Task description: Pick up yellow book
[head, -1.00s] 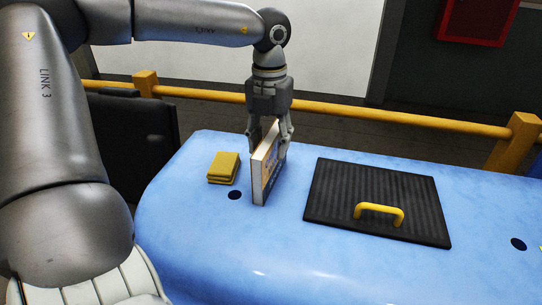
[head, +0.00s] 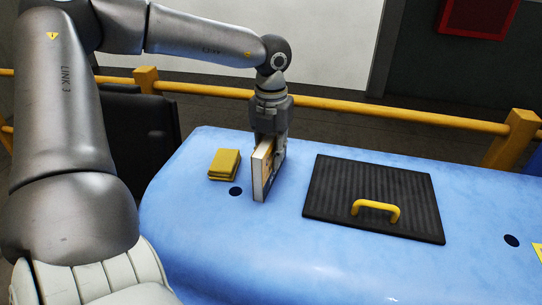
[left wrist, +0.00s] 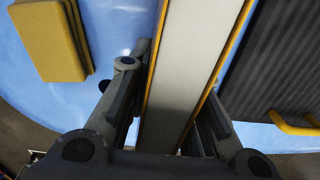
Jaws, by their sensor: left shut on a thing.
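The yellow book (head: 262,172) stands upright on the blue surface in the head view, its pale page edge facing me. My left gripper (head: 272,140) comes down on it from above and is shut on it. In the left wrist view the book (left wrist: 192,60) runs between the two fingers of the left gripper (left wrist: 172,120), with thin yellow cover edges on both sides of the pale pages. Whether its bottom touches the surface is hard to tell. My right gripper is not in view.
A small yellow stacked item (head: 224,163) lies left of the book. A black ribbed plate with a yellow handle (head: 376,208) lies to the right. The blue surface (head: 270,250) is clear in front. A yellow rail (head: 400,118) runs behind.

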